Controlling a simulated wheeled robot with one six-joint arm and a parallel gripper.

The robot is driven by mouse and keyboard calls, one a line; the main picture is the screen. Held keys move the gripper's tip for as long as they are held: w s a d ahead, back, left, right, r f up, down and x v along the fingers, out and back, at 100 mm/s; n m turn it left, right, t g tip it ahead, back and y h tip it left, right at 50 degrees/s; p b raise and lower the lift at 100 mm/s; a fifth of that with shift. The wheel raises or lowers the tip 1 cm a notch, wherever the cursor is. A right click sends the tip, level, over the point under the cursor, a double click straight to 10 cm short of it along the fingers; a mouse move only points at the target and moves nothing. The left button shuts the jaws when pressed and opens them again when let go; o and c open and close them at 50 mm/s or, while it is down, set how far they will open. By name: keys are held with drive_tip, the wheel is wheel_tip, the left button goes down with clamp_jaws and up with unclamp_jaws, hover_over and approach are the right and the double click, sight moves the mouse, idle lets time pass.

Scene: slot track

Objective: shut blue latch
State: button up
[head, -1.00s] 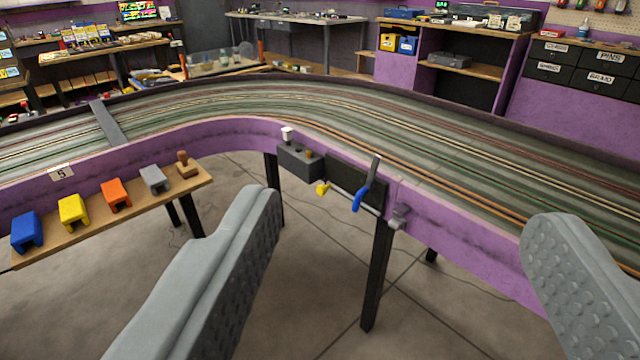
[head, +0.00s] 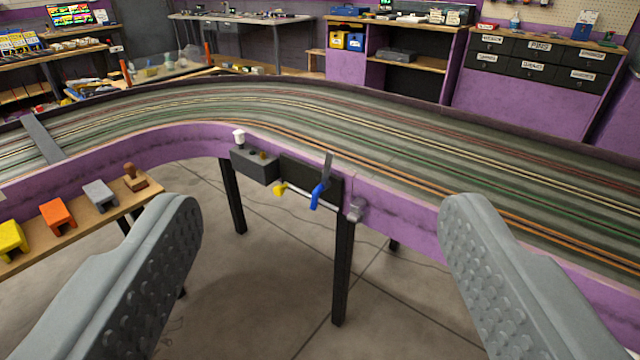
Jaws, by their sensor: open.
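The blue latch (head: 317,196) is a small lever with a blue grip, mounted on the purple side wall of the slot track. Its dark upper part stands up above the wall edge, and the blue grip hangs at the lower end, tilted. A dark panel (head: 300,174) lies behind it. A grey catch (head: 356,208) sits on the wall just right of it, apart from the blue grip. My gripper (head: 322,222) is open and empty, its two grey fingers wide apart at left and right. The latch shows between them, farther off, and neither finger touches it.
A grey box (head: 254,165) with a white knob and a yellow handle (head: 280,189) are left of the latch. A wooden shelf (head: 110,205) with coloured blocks and a stamp is at left. A black table leg (head: 343,270) stands below the latch.

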idle(0.3)
drive_tip(key=shift+w, duration=0.15)
drive_tip(key=c, duration=0.5)
drive_tip(key=w+f, duration=0.2)
drive_tip(key=w, duration=0.2)
drive_tip(key=w+f, duration=0.2)
drive_tip(key=w, duration=0.1)
drive_tip(key=w+f, duration=0.2)
drive_tip(key=w, duration=0.2)
drive_tip(key=shift+w+a, duration=0.3)
drive_tip(key=shift+a, duration=0.1)
drive_tip(key=shift+c, duration=1.1)
drive_tip(key=m+h, duration=0.1)
drive_tip(key=m, duration=0.1)
approach(314, 205)
drive_tip(key=shift+t, duration=0.3)
drive_tip(key=w, duration=1.1)
drive_tip(key=shift+d+f, duration=0.2)
drive_tip(key=shift+d, duration=0.1)
drive_tip(key=shift+s, duration=0.1)
drive_tip(key=shift+c, duration=0.5)
clamp_jaws()
